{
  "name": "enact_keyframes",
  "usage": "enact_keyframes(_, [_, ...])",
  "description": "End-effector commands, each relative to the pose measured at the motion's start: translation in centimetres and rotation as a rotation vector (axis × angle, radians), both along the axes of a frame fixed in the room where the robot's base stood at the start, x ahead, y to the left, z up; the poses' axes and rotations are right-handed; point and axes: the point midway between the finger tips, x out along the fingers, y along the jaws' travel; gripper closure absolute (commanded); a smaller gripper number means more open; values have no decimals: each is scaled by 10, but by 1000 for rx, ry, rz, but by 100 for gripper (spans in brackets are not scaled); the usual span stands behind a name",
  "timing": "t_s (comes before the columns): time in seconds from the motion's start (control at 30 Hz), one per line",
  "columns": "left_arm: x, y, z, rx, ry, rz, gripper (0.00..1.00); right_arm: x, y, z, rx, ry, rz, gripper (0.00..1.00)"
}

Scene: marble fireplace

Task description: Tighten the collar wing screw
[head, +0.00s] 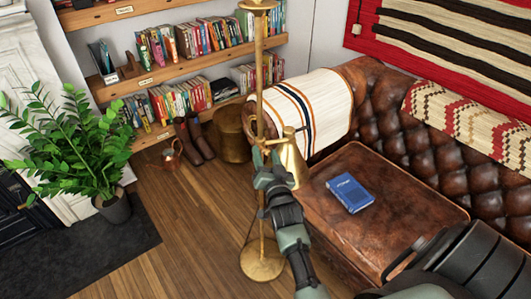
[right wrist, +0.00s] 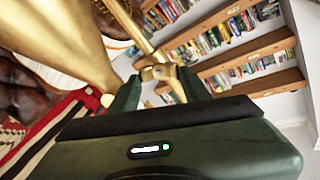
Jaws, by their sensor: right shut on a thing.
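A brass floor lamp (head: 260,80) stands upright on a round base (head: 262,262). A small brass collar with a side arm sits partway up its pole, and a cone-shaped brass shade (head: 291,162) hangs beside it. My right gripper (head: 264,153) is at the collar, left of the shade. In the right wrist view its fingers are shut on a small brass piece at the collar (right wrist: 160,73), which I take to be the wing screw. The fingers hide most of the screw, so its angle cannot be told. The shade (right wrist: 60,45) fills the upper left there. My left gripper is not in view.
Bookshelves (head: 180,65) are behind. A potted plant (head: 75,150) stands left. Wooden floor (head: 190,225) is clear left of the lamp base.

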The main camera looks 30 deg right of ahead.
Motion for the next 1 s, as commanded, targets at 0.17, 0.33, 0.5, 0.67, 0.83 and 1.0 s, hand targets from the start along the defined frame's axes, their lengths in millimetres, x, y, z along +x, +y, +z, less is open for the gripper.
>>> enact_keyframes(0.17, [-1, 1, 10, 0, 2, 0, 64, 0, 0, 0, 161, -58, 1, 93])
enact_keyframes(0.33, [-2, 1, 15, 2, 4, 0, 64, 0, -1, -1, 310, -117, 1, 93])
enact_keyframes(0.5, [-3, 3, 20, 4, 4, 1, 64, 0, -1, -2, 461, -176, 3, 93])
enact_keyframes(0.67, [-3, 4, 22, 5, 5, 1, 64, 0, -1, -4, 602, -233, 3, 93])
enact_keyframes(0.83, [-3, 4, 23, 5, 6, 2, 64, 0, -1, -4, 743, -288, 5, 93])
enact_keyframes(1.0, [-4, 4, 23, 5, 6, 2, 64, 0, -1, -5, 864, -336, 5, 93])
